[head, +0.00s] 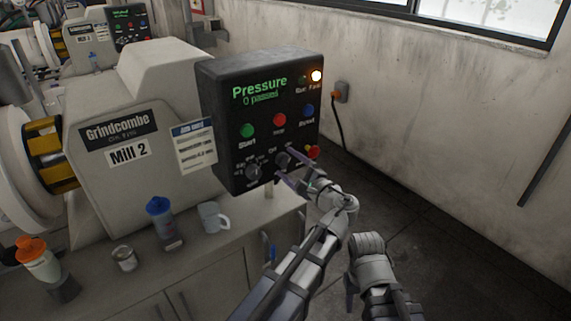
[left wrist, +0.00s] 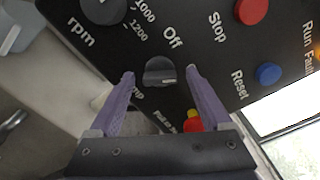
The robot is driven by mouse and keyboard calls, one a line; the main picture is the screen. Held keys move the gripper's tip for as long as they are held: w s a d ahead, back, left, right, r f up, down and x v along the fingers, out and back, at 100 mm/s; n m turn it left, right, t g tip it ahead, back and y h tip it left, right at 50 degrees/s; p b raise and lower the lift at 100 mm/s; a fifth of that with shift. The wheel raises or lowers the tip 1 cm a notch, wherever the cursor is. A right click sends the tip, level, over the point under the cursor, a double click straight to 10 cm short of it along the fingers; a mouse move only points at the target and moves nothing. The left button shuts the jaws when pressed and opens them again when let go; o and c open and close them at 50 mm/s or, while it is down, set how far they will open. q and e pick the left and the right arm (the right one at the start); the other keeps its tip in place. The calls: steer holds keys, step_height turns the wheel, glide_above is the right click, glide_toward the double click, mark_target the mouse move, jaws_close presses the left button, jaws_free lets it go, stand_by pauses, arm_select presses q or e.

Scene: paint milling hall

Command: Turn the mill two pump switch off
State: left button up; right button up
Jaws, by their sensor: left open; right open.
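The Mill 2 control box (head: 258,115) is black, with a green-lettered display reading "Pressure". The pump switch (head: 283,159) is a dark rotary knob low on its face; it also shows in the left wrist view (left wrist: 160,72), with "Off" printed above it and the pump label partly hidden. My left gripper (head: 285,167) is open at the knob. In the left wrist view its purple fingers (left wrist: 160,76) stand one on each side of the knob, with visible gaps. I cannot tell the knob's setting for sure. My right gripper (head: 367,246) is at the lower right, away from the box.
The rpm knob (head: 253,172), green start button (head: 247,131), red stop button (head: 279,120) and blue reset button (head: 308,111) share the panel. A red-and-yellow knob (head: 313,152) is close by. The Fault lamp (head: 316,76) glows. A mug (head: 211,217) and bottles stand on the bench.

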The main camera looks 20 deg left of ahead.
arm_select(q)
jaws_close()
stand_by(0.5)
steer(key=n, duration=0.6)
steer(key=shift+f, duration=0.1)
steer(key=n, duration=0.5)
steer(key=shift+n, duration=0.3)
steer(key=shift+f+n, duration=0.1)
steer(key=shift+n, duration=0.2)
jaws_free()
stand_by(0.4)
